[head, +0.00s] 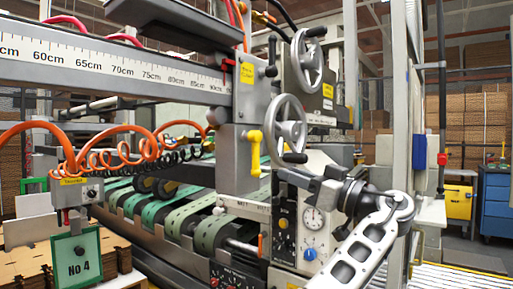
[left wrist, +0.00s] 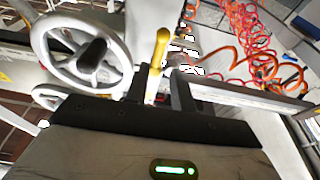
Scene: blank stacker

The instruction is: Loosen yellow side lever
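The yellow side lever (head: 255,152) hangs down on the side of a grey upright block, left of a handwheel. It also shows in the left wrist view (left wrist: 160,50), upright and lined up with the space between the finger bases. My left gripper (head: 292,176) is at the right of the lever and a little lower, with its fingers pointing left. The fingers look open and empty, with a gap to the lever in the head view. In the left wrist view the gripper's dark front edge covers the lower part of the scene. My right gripper is not in view.
A grey handwheel (head: 291,130) with a black knob is close above my left gripper, and another handwheel (head: 307,62) is higher up. A dial panel (head: 305,222) lies below. A ruler beam (head: 110,68), coiled orange hoses (head: 110,150) and green belts (head: 180,215) are at left.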

